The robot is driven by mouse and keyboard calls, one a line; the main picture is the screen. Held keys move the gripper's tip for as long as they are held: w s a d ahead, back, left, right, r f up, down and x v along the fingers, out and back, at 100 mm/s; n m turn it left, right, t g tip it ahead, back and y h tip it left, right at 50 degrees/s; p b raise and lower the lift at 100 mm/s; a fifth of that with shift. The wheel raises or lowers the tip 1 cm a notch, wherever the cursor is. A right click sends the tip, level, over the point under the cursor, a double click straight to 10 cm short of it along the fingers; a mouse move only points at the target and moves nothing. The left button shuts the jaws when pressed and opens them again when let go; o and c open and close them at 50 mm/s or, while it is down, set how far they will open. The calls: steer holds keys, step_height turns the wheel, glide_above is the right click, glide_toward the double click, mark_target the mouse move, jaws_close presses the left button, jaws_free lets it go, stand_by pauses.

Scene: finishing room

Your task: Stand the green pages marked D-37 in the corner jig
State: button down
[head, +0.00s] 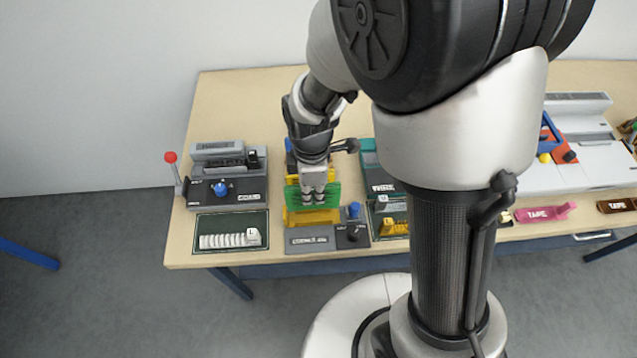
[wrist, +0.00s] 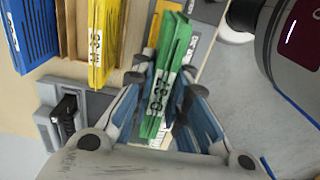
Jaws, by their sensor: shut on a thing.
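The green pages (wrist: 176,50) with a white label reading D-37 sit between the fingers of my gripper (wrist: 163,88) in the wrist view, and the gripper is shut on them. In the head view my gripper (head: 313,195) points down with the green pages (head: 328,192) in it, over the yellow corner jig (head: 312,217). The jig's grey front plate carries a label, a blue knob and a black dial. The pages and fingers hide part of the jig, and I cannot tell whether the pages touch it.
Yellow pages (wrist: 102,40) and blue pages (wrist: 35,30) stand at upper left in the wrist view. A grey machine (head: 228,175) with a red-tipped lever is left of the jig. A dark mat (head: 232,231) with white pieces lies in front. A teal machine (head: 378,178) is close on the right.

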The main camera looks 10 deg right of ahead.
mark_target(313, 205)
steer(key=shift+f+b, duration=2.2)
steer(key=shift+f, duration=0.65)
steer(key=shift+f+b, duration=0.4)
steer(key=shift+f, duration=0.2)
steer(key=c, duration=1.8)
jaws_free()
steer(key=shift+c, duration=0.2)
steer(key=shift+r, duration=0.15)
step_height(313, 205, up, 11)
steer(key=p, duration=0.9)
